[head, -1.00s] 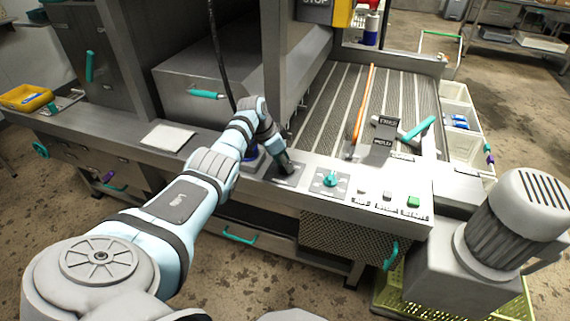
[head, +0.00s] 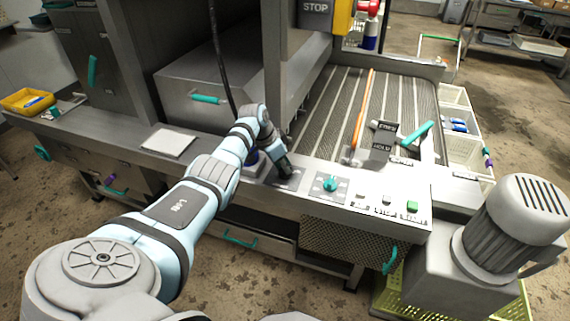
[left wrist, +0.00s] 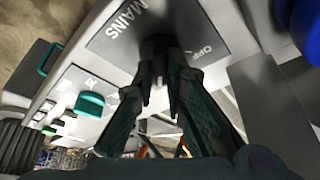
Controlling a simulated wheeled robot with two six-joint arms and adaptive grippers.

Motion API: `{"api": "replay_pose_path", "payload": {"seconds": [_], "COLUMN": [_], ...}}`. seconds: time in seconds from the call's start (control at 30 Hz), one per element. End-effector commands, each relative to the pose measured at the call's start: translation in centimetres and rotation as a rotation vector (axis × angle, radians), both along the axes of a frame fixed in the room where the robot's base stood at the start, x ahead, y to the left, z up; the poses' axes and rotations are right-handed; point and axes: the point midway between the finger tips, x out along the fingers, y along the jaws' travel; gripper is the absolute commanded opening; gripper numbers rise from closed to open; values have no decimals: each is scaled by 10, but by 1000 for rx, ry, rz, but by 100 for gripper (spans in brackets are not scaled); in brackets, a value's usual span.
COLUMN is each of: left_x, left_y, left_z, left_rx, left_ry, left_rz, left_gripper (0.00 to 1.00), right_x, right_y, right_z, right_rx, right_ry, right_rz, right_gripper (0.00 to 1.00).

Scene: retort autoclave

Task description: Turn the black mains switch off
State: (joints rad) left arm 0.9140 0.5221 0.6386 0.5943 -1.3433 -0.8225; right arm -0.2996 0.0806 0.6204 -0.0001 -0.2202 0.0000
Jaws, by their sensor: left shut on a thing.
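The black mains switch (left wrist: 156,45) sits between my left fingertips in the left wrist view, mostly hidden by them. Its grey plate (left wrist: 115,45) reads MAINS, with OFF printed to the right of the switch. My left gripper (left wrist: 158,66) is shut on the switch. In the head view the left gripper (head: 287,172) reaches down onto the panel at the dark mains plate (head: 283,184) and covers the switch. The switch's exact angle is hard to tell. My right gripper is not in view.
A teal rotary knob (head: 330,184) is just right of the mains plate, followed by push buttons, including a green one (head: 412,205). A blue round part (left wrist: 305,25) is close by in the left wrist view. A steel post (head: 285,60) rises behind the gripper.

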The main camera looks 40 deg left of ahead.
Motion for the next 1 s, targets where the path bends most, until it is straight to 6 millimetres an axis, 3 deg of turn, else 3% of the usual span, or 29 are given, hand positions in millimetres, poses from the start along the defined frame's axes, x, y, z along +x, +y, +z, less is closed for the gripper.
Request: {"api": "replay_pose_path", "payload": {"seconds": [0.5, 0.73, 1.0], "left_x": [-3, -2, -1], "left_y": [-5, -6, -6], "left_z": [3, 1, -2], "left_rx": [-5, -6, -4], "left_ry": [9, 9, 7], "left_rz": [403, 622, 878], "left_gripper": [0, 0, 0], "right_x": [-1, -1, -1], "right_y": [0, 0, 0], "right_z": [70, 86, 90], "right_rx": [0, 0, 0], "right_ry": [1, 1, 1], "right_rz": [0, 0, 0], "right_gripper": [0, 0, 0]}}
